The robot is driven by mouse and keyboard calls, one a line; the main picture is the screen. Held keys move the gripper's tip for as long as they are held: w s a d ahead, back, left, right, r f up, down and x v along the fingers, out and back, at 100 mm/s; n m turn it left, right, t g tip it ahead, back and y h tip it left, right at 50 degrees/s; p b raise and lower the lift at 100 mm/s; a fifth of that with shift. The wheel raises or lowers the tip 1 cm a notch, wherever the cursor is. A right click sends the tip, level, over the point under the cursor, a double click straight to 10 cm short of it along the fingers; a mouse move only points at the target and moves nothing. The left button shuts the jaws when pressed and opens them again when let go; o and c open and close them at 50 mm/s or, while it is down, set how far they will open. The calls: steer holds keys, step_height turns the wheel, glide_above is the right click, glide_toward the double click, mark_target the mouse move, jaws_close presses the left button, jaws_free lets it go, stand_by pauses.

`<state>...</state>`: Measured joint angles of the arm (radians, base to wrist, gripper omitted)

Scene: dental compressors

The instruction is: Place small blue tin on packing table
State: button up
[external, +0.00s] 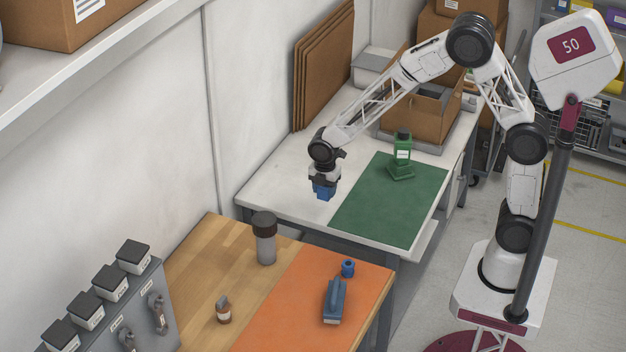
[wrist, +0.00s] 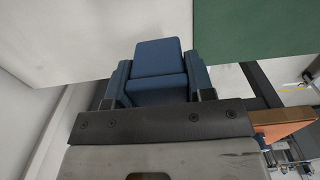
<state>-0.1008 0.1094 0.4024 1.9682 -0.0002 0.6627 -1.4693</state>
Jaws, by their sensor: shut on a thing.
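My gripper (external: 324,187) is shut on a small blue tin (external: 323,193) at the near left part of the white packing table (external: 284,176). In the wrist view the blue tin (wrist: 159,66) sits between the two fingers of my gripper (wrist: 158,82), above the white table top (wrist: 85,40). A green mat (wrist: 255,30) lies to the right of it. In the external view the tin hangs near the table's front edge. I cannot tell whether its underside touches the table.
A green bottle-like device (external: 402,158) stands on the green mat (external: 385,215). An open cardboard box (external: 415,125) stands farther back. In front, a wooden workbench (external: 205,255) with an orange mat (external: 300,290) holds a grey cylinder (external: 265,245) and a blue tool (external: 335,300).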

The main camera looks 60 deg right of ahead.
steer(key=w, duration=0.8)
steer(key=w+a+f, duration=0.1)
steer(key=w, duration=0.3)
steer(key=shift+w+a, duration=0.1)
steer(key=shift+w, duration=0.1)
steer(key=shift+f, duration=0.1)
steer(key=shift+f, duration=1.7)
steer(key=shift+f, duration=0.15)
steer(key=o, duration=1)
steer(key=shift+c, duration=0.2)
step_height(320, 180, up, 12)
